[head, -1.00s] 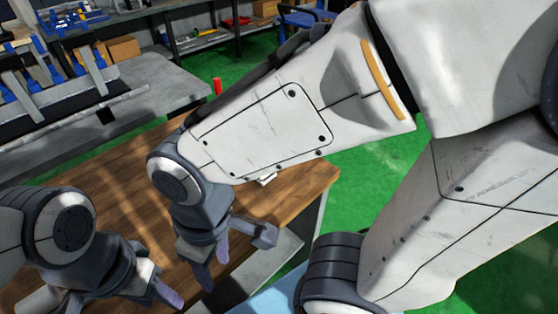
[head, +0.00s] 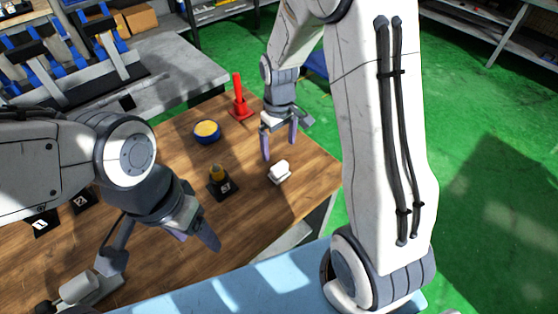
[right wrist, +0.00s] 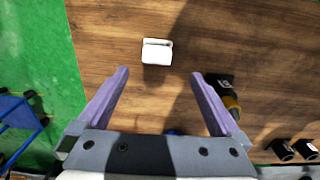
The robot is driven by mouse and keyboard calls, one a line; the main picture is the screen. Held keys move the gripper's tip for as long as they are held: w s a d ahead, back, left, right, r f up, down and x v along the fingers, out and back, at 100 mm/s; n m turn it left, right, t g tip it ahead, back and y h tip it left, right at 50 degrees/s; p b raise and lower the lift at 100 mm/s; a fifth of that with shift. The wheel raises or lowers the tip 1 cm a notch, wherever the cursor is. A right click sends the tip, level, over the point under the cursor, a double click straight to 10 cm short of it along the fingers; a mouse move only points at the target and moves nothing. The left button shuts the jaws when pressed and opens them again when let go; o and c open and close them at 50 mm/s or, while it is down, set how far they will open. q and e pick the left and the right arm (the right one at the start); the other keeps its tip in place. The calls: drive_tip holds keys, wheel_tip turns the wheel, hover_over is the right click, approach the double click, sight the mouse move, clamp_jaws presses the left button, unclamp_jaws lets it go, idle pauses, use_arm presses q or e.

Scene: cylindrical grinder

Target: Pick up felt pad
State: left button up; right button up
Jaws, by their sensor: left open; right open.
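A small white piece (head: 279,172), which looks like the felt pad, lies on the wooden table near its right edge. In the right wrist view the white piece (right wrist: 157,50) lies just beyond the fingertips, roughly centred between them. My right gripper (head: 279,151) points down just behind the piece. It is open and empty, with its purple fingers (right wrist: 160,73) spread wide. My left gripper (head: 196,240) is open over the front of the table, left of the piece and apart from it.
A black stand with a yellow-topped object (head: 221,184) stands left of the white piece. Behind are a blue round container (head: 206,132) with a yellow inside and a red post (head: 239,100). Black numbered holders (head: 42,222) stand at left. The table's right edge is close.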

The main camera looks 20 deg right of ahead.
sight(280, 165)
drive_tip(key=f, duration=0.5)
drive_tip(key=shift+w+d+f, duration=0.1)
drive_tip(key=shift+d+f, duration=0.1)
drive_tip(key=shift+d, duration=0.1)
wheel_tip(280, 165, down, 5)
drive_tip(key=shift+w+a+r+p, duration=0.1)
drive_tip(key=shift+w+r+p, duration=0.1)
drive_tip(key=shift+p, duration=0.95)
drive_tip(key=shift+f, duration=0.35)
drive_tip(key=c, duration=1.4)
